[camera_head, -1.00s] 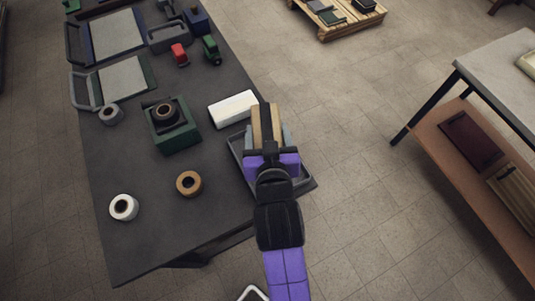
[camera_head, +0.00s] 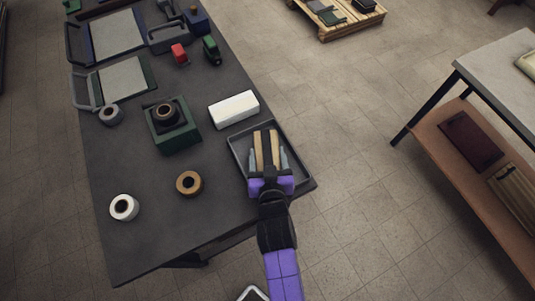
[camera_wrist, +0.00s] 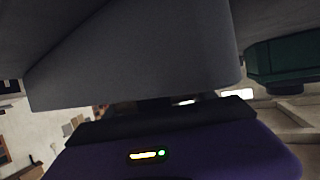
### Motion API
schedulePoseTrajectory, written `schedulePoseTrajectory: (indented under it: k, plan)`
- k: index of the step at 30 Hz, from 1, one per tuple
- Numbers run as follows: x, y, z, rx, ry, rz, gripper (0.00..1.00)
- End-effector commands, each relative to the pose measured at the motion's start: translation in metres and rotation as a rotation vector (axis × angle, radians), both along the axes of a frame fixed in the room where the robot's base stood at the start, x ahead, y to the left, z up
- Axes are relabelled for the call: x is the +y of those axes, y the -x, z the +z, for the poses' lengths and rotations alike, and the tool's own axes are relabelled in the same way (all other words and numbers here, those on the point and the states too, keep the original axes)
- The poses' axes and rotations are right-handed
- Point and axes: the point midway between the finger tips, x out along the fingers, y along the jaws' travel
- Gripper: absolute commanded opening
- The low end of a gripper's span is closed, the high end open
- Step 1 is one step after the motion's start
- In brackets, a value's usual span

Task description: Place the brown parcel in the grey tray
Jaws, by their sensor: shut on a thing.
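The brown parcel (camera_head: 260,150), tan with a dark band along its middle, is between the fingers of my gripper (camera_head: 268,163). The gripper is shut on it, reaching from the near side. The grey tray (camera_head: 296,158), shallow with a raised rim, lies at the right edge of the dark table. The parcel is within the tray's outline, low over or on its floor; I cannot tell whether it touches. The gripper hides the tray's near part. In the wrist view, large dark grey surfaces fill the top and the parcel cannot be made out.
A white box (camera_head: 234,109) stands just beyond the tray's far left corner. A brown tape roll (camera_head: 189,183), a white roll (camera_head: 124,207) and a green box (camera_head: 173,135) stand to the left. A shelved table (camera_head: 470,150) is at the right, across open floor.

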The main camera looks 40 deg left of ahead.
Motion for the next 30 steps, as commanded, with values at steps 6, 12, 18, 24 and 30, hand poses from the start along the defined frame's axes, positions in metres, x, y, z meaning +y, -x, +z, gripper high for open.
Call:
schedulePoseTrajectory:
  k: [6,12,18,24,30]
  plan:
    - [0.000,0.000,-0.002,-0.001,-0.001,0.000,0.06]
    - [0.000,0.000,-0.003,0.000,0.001,0.000,0.85]
    - [0.000,0.000,-0.003,0.000,0.001,0.000,0.85]
    - [-0.003,0.003,0.001,0.000,0.001,0.000,0.85]
    - [-0.025,0.024,0.012,0.001,0.002,-0.001,0.85]
